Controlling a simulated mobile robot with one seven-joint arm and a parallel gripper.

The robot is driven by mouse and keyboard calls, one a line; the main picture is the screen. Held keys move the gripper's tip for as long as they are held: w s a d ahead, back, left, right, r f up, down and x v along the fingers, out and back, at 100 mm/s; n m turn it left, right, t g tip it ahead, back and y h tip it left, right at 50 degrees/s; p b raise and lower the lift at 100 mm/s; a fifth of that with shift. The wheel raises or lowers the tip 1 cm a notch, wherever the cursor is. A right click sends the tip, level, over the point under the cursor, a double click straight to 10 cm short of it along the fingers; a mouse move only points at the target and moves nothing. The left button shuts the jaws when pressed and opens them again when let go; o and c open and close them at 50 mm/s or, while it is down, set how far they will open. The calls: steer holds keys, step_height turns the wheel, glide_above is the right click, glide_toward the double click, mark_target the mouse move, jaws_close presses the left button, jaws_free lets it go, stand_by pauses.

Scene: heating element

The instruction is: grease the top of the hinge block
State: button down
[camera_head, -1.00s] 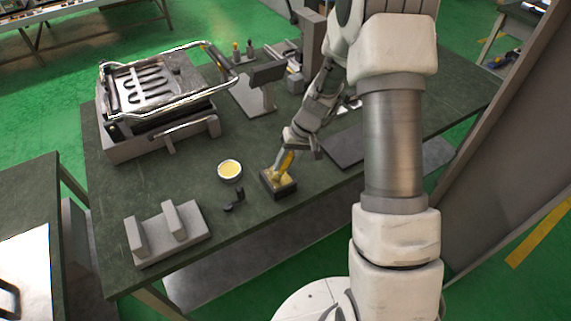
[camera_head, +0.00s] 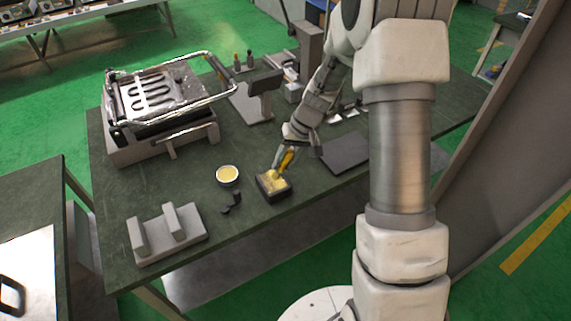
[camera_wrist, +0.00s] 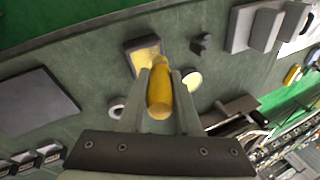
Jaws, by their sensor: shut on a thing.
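My gripper (camera_head: 291,148) is shut on a yellow-handled brush (camera_head: 287,159), which points down and tilts. The brush handle also shows between my fingers (camera_wrist: 161,75) in the wrist view (camera_wrist: 159,95). A dark, square-edged block (camera_head: 272,195), which seems to be the hinge block, lies on the green table below the brush. Its top shows yellow in both views, also in the wrist view (camera_wrist: 146,51). The brush's lower end is over the block's far part; whether it touches is unclear. A round pot of yellow grease (camera_head: 228,175) stands left of the block.
A small black part (camera_head: 231,203) and a grey two-post fixture (camera_head: 168,232) lie at the front left. A press with a heating coil (camera_head: 160,105) stands at the back left. A dark flat plate (camera_head: 344,153) lies right of the block.

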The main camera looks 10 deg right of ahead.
steer(key=shift+r+p, duration=0.45)
steer(key=shift+r, duration=0.6)
steer(key=shift+f, duration=0.15)
steer(key=shift+s+a+f+b, duration=0.15)
steer(key=shift+a+f+b, duration=0.25)
steer(key=shift+b, duration=0.25)
steer(key=shift+r, duration=0.1)
